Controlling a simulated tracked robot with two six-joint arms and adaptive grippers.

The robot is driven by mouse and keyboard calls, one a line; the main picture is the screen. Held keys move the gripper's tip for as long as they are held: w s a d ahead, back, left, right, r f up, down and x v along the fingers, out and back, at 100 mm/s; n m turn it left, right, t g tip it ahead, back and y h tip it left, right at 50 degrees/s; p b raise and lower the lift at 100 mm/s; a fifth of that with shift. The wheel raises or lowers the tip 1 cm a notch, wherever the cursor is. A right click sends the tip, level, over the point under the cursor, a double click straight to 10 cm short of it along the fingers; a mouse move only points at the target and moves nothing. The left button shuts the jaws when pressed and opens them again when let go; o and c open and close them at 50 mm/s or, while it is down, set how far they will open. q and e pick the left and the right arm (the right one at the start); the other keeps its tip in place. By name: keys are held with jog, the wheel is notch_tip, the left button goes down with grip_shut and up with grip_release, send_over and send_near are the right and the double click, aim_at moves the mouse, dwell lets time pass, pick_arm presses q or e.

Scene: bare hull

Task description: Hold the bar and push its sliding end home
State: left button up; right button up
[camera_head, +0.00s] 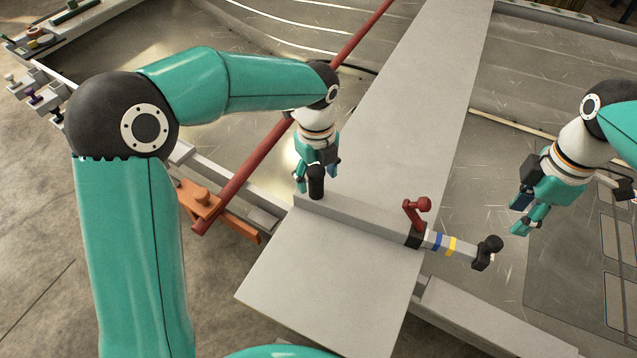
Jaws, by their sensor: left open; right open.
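The grey bar (360,222) lies across the light grey plank. At its right end are a black collar (415,238), a red lever (412,212) standing up, and a sliding end (456,249) with blue and yellow bands, sticking out to a black knob (487,251). A black upright grip (316,183) stands near the bar's left end. My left gripper (315,180) is open, pointing down over this grip, with its fingers around or beside it; contact cannot be told. My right gripper (521,214) is open and empty, above and right of the black knob, apart from it.
A long dark red pole (262,163) runs diagonally behind my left arm, by an orange bracket (205,205). The wide plank (400,110) spans an open metal hull (500,130). A grey beam (490,320) lies at the front right. Space around my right gripper is clear.

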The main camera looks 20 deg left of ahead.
aim_at(497, 241)
pick_arm(q)
jog(key=shift+f, duration=1.65)
grip_shut()
jog(key=c, duration=0.7)
grip_release()
jog(key=c, duration=0.5)
grip_shut()
pick_arm(e)
jog(key=shift+o, duration=1.8)
jog(key=shift+r, duration=0.3)
pick_arm(q)
jog(key=shift+r, duration=0.1)
pick_arm(e)
jog(key=shift+m, duration=0.5)
notch_tip(497, 241, down, 10)
jog(key=shift+f, duration=0.1)
